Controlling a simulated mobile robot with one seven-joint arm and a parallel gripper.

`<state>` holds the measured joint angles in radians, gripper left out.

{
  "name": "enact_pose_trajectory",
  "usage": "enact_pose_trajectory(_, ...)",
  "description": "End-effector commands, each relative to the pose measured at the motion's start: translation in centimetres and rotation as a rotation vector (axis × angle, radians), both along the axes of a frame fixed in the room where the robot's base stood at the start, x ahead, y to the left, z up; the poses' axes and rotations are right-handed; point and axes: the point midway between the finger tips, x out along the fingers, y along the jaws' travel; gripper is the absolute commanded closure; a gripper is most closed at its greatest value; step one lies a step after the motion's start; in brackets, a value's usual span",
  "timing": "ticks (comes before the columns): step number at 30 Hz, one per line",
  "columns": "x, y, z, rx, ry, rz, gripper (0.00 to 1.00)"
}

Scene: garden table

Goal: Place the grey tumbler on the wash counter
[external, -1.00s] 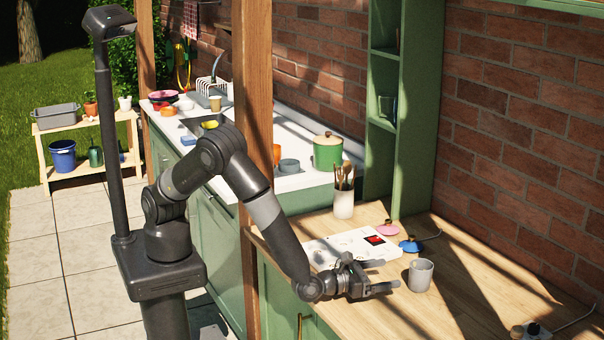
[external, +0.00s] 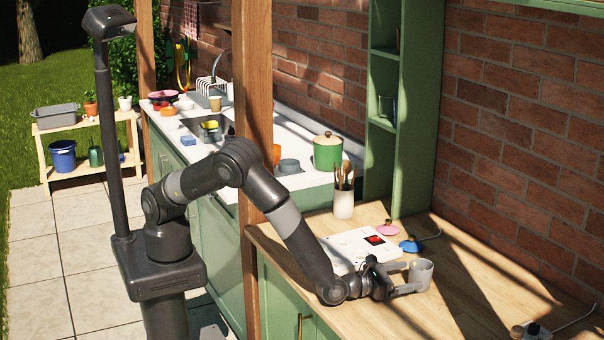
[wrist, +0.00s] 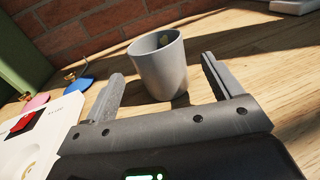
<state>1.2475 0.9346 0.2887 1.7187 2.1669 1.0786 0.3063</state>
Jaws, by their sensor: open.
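The grey tumbler (external: 421,274) stands upright on the wooden counter in the external view. It also shows in the wrist view (wrist: 160,66), in front of my gripper and partly between its fingers. My gripper (external: 405,279) is low over the wood, fingers spread, with one finger to each side of the tumbler; in the wrist view (wrist: 160,85) there is a gap on both sides of it. The white wash counter (external: 300,180), with a sink (external: 211,128), is farther back, beyond the wooden post.
A white panel with a red switch (external: 374,240) lies left of the tumbler. Pink (external: 388,229) and blue (external: 410,245) lids lie behind it. A utensil crock (external: 344,203) stands near the back. A green pot (external: 327,153) and grey-blue bowl (external: 289,167) occupy the wash counter's near end.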

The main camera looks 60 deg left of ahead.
Motion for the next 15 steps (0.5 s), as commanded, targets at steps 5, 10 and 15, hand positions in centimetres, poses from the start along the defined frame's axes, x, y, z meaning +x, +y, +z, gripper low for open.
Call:
enact_pose_trajectory(5, 3.1, -0.6, 0.0, 0.002, -0.001, 0.002, 0.16)
enact_pose_trajectory(10, 5.0, -1.1, 0.0, 0.001, 0.0, 0.001, 0.16)
enact_pose_trajectory(15, 5.3, -1.2, 0.0, 0.001, 0.0, 0.0, 0.16)
